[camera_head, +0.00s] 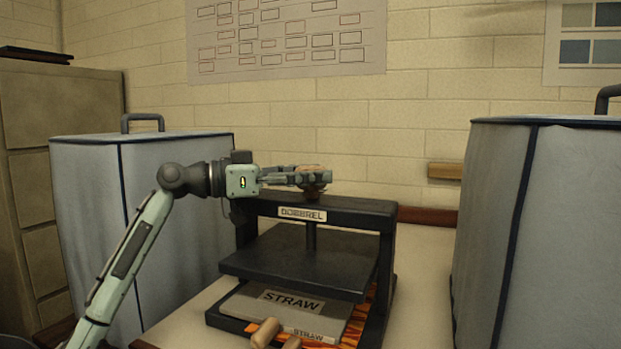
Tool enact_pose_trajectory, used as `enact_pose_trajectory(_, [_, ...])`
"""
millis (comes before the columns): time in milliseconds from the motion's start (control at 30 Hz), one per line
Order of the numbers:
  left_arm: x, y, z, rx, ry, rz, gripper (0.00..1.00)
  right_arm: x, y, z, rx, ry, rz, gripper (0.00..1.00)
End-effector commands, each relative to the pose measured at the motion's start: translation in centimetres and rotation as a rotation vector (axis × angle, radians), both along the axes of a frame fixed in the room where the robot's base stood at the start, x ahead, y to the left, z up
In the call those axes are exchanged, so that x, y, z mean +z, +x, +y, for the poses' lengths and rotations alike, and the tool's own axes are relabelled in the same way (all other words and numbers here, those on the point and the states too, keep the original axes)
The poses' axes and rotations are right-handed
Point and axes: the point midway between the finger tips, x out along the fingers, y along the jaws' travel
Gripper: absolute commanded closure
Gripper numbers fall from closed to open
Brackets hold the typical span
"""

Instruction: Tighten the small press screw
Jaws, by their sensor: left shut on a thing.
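The screw's knob (312,190) sits on top of the frame, partly hidden by my gripper. My left gripper (314,176) reaches in from the left and is shut on the knob. A grey block labelled "STRAW" (283,312) lies on the press base, over an orange marbled sheet (347,330). My right gripper is not in view.
Grey covered boxes stand at left (90,200) and right (560,220), close to the press. The pale tabletop (425,280) is clear right of the press.

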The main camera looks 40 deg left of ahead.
Motion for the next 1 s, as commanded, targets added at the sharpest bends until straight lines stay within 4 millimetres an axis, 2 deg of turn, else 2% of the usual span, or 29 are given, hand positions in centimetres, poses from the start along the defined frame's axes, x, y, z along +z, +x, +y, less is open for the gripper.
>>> enact_pose_trajectory(333, [0.1,0.0,0.1,0.001,-0.002,-0.001,0.79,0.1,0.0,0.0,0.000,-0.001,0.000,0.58])
enact_pose_trajectory(367, [0.1,0.0,0.1,0.001,-0.002,-0.001,0.46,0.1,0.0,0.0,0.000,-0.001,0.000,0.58])
enact_pose_trajectory(500, [0.1,0.0,0.1,0.000,-0.001,0.000,0.29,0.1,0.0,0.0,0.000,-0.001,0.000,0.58])
enact_pose_trajectory(833, [0.0,-0.1,0.1,-0.001,-0.002,0.001,0.28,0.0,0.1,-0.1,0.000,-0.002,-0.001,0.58])
enact_pose_trajectory(1000, [-0.1,-1.5,1.2,0.000,-0.001,0.002,0.28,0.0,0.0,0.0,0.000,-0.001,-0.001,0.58])
